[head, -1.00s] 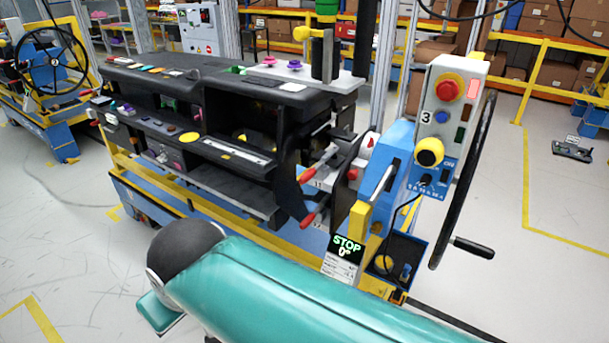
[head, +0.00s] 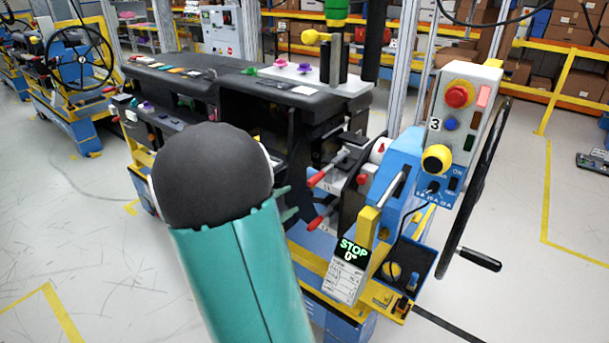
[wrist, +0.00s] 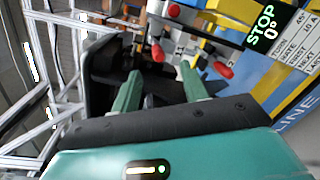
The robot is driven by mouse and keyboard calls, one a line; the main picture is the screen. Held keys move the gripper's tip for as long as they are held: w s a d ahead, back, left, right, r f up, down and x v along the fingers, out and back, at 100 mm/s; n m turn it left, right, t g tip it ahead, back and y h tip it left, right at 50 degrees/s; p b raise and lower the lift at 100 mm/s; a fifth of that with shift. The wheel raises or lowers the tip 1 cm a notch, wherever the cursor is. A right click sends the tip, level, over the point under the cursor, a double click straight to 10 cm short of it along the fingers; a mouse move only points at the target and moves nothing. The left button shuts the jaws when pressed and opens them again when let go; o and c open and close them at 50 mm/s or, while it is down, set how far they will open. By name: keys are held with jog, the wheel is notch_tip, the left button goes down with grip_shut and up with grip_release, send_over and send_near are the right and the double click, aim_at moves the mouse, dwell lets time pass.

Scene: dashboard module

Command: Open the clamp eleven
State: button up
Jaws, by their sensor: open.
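Clamp eleven's red-tipped lever (head: 317,179) shows in the head view, on the right end of the black dashboard module, above a small number label. A second red-tipped lever (head: 316,224) sits below it. The wrist view shows several red tips, including a near one (wrist: 221,69) just right of my gripper and a farther one (wrist: 173,10). In the head view my arm hides most of the gripper and part of the module.
A grey control box (head: 460,115) numbered 3, a black handwheel (head: 478,185) and a STOP 0° sign (head: 350,255) stand right of the levers. The black dashboard module (head: 225,75) extends to the left.

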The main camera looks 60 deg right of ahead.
aim_at(318, 177)
jog(key=shift+n+t+h, duration=0.5)
jog(key=shift+n+h, duration=0.1)
jog(key=shift+n, duration=0.3)
jog(key=d, duration=0.5)
jog(key=s+d+f, duration=0.1)
jog(key=d, duration=1)
jog(key=shift+s+d+f, duration=0.2)
jog(key=shift+s+f, duration=0.05)
grip_shut()
